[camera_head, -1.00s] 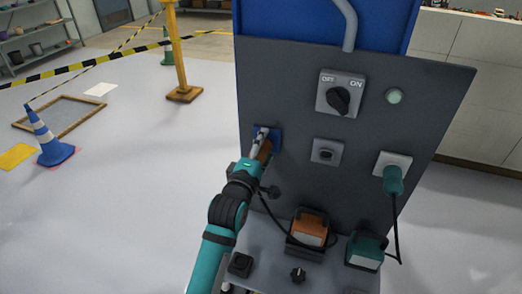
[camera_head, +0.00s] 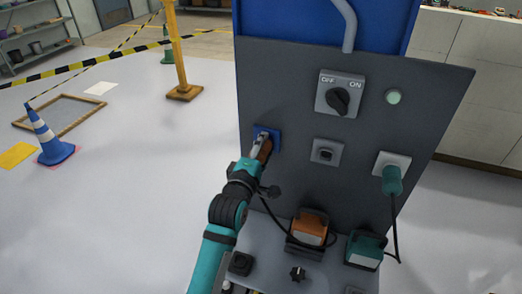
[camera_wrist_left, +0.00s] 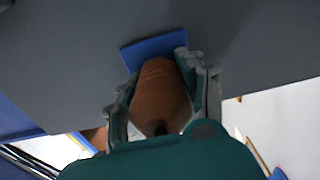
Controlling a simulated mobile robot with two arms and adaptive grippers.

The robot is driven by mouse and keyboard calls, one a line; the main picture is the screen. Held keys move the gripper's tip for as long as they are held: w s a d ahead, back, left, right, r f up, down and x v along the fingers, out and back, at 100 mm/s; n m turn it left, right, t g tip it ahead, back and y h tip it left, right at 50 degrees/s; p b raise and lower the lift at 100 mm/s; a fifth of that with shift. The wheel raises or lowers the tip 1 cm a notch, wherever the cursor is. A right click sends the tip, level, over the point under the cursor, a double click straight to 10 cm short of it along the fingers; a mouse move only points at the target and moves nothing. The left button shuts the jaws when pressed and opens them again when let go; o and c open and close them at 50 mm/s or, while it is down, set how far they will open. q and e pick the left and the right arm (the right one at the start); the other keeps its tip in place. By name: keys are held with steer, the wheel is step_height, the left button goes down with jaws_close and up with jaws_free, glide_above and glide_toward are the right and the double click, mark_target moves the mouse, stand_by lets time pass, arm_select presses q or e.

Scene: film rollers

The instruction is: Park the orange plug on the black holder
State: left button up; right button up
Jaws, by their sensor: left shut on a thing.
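The orange plug (camera_head: 264,151) is at the blue socket plate (camera_head: 274,137) on the left of the grey panel. My left gripper (camera_head: 258,146) is shut on it. In the left wrist view the plug (camera_wrist_left: 159,95) sits between both fingers of my gripper (camera_wrist_left: 163,100), its far end against or close to the blue plate (camera_wrist_left: 150,48); whether it is fully seated is hidden. A black square block (camera_head: 240,263) on the ledge below looks like the black holder. A cable runs from near the plug to the orange box (camera_head: 308,229). My right gripper is out of view.
A teal plug (camera_head: 392,180) sits in the right socket, its cable leading to the teal box (camera_head: 365,250). A grey middle outlet (camera_head: 326,152), an OFF/ON switch (camera_head: 339,96) and a black knob (camera_head: 298,274) are nearby. Open floor lies left of the panel.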

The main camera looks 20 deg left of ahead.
arm_select(q)
jaws_close()
steer(key=shift+f, duration=0.1)
steer(key=shift+s+f, duration=0.15)
steer(key=shift+s, duration=0.15)
steer(key=shift+s+r+p, duration=0.25)
steer(key=shift+s+p, duration=0.15)
steer(key=shift+s, duration=0.65)
steer(key=shift+s, duration=0.1)
steer(key=shift+s+a+p, duration=0.1)
steer(key=shift+s+p, duration=0.55)
steer(key=shift+s, duration=0.9)
steer(key=shift+f, duration=0.1)
